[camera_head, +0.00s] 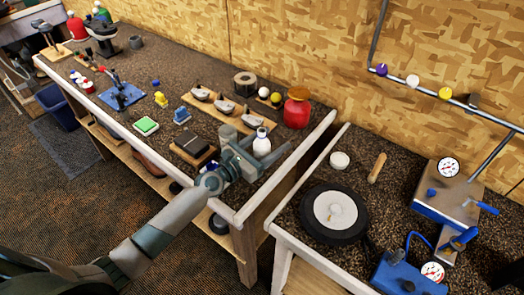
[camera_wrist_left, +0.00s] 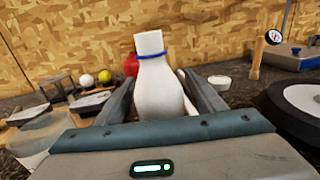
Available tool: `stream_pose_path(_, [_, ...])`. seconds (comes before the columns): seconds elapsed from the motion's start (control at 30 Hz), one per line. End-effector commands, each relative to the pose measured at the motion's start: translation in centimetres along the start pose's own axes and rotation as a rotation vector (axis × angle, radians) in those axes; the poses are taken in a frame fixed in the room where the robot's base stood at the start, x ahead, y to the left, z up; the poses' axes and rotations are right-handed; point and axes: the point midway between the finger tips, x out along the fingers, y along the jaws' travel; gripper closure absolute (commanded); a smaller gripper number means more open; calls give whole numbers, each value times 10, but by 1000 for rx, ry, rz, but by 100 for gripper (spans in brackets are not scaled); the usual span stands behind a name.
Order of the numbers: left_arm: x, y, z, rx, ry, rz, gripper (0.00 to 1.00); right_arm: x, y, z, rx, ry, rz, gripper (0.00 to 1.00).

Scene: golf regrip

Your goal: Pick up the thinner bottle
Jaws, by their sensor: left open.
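A slim white bottle (camera_head: 262,143) with a blue ring at its neck stands upright on the workbench, near its right end. In the left wrist view the white bottle (camera_wrist_left: 157,88) fills the space between my fingers. My left gripper (camera_head: 252,150) is open, with one finger on either side of the bottle; I cannot tell whether either finger touches it. The bottle's base is hidden behind the gripper body in the wrist view. My right gripper is not in view.
A wooden rack (camera_head: 226,108) of club heads, two balls (camera_head: 263,92) and a tape roll (camera_head: 245,83) lie behind the gripper. A dark box on a board (camera_head: 194,147) is at its left. A second bench holds a black disc (camera_head: 335,212) and gauges.

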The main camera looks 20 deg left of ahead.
Motion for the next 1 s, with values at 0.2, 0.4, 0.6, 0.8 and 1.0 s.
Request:
stream_pose_path(0.2, [0, 0, 0, 0, 0, 0, 37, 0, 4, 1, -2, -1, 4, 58])
stream_pose_path(0.4, [0, 0, 0, 0, 0, 0, 37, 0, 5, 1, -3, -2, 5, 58])
stream_pose_path(0.6, [0, 0, 0, 0, -1, 0, 82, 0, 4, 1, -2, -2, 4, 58])
stream_pose_path(0.8, [0, 0, 1, 0, -2, 1, 86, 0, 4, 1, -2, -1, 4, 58])
stream_pose_path(1.0, [0, 0, 5, 0, -3, 1, 86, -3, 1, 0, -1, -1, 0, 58])
